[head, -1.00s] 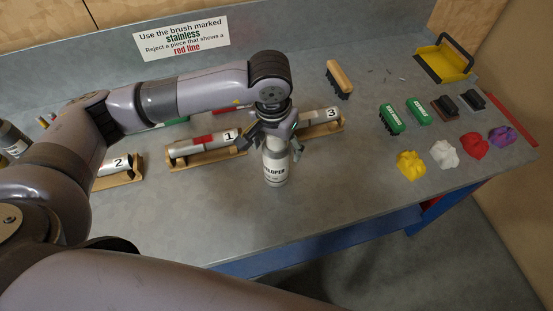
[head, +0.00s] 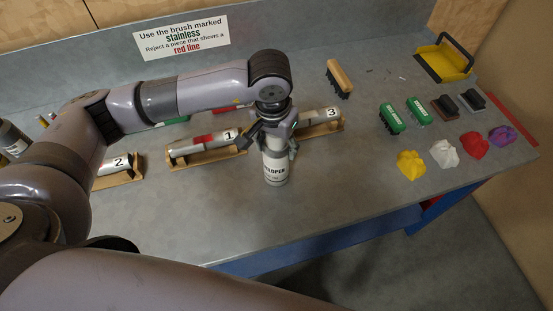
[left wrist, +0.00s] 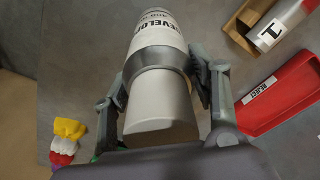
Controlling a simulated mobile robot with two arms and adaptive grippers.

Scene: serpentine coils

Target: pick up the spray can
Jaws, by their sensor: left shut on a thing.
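The spray can (head: 275,170) is white with black lettering that reads in part "DEVELOPER". It stands upright on the bench near the front edge in the head view. My left gripper (head: 272,140) comes down over it from above, with a finger on either side of its upper part. In the left wrist view the can (left wrist: 160,88) lies between the two fingers of my left gripper (left wrist: 162,95), which are shut on it. My right gripper is not in view.
Metal tubes numbered 1 (head: 205,145), 2 (head: 118,168) and 3 (head: 320,117) rest on wooden cradles nearby. A red tray (left wrist: 280,98) marked "REJECT" shows in the left wrist view. Brushes (head: 392,119) and coloured cloths (head: 410,164) lie to the right. The bench front is clear.

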